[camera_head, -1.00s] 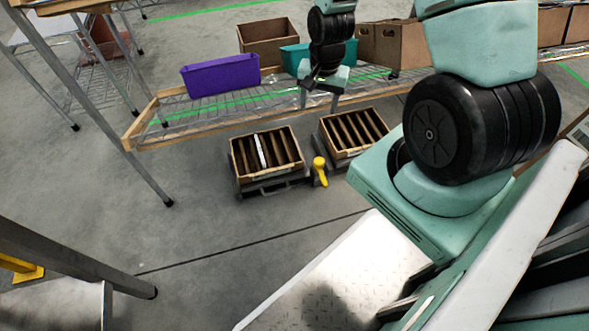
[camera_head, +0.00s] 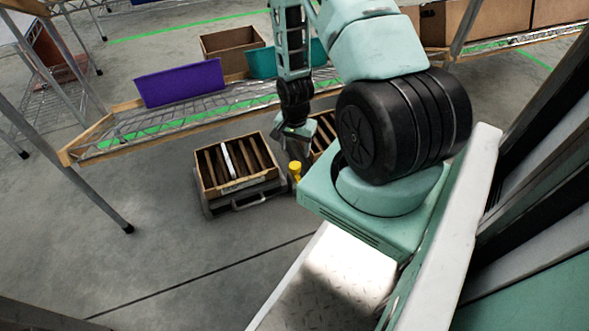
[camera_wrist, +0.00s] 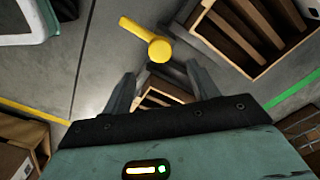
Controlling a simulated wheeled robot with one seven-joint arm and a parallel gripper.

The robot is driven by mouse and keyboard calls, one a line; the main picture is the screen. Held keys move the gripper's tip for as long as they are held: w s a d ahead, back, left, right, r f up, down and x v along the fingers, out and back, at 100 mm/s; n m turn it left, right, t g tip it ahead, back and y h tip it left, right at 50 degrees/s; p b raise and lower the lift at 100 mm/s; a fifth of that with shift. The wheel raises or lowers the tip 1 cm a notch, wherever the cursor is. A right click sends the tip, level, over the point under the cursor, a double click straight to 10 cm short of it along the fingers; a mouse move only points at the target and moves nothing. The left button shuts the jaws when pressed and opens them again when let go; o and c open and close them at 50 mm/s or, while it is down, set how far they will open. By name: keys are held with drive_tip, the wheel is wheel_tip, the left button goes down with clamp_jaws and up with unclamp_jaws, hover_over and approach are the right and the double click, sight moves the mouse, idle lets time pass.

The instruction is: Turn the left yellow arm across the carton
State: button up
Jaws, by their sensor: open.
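The yellow arm (camera_head: 295,169) stands low between two tilted cartons in the head view. In the wrist view, the yellow arm (camera_wrist: 144,40) has a round end just beyond my fingertips, and its bar extends up-left, beside the slatted carton rather than across it. The left carton (camera_head: 237,186), with brown dividers and one white strip, sits on a grey stand. The right carton (camera_head: 326,130) is partly hidden by my arm. My gripper (camera_head: 297,143) is just above the yellow arm; in the wrist view its fingers (camera_wrist: 160,82) are apart and hold nothing.
A wire shelf with a wooden edge (camera_head: 110,150) runs behind the cartons. It carries a purple bin (camera_head: 180,84), a teal bin (camera_head: 262,62) and a brown box (camera_head: 230,44).

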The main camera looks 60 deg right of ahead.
sight(295, 165)
wheel_tip(295, 165, down, 9)
drive_tip(key=b, duration=0.4)
drive_tip(key=shift+r, duration=0.15)
clamp_jaws()
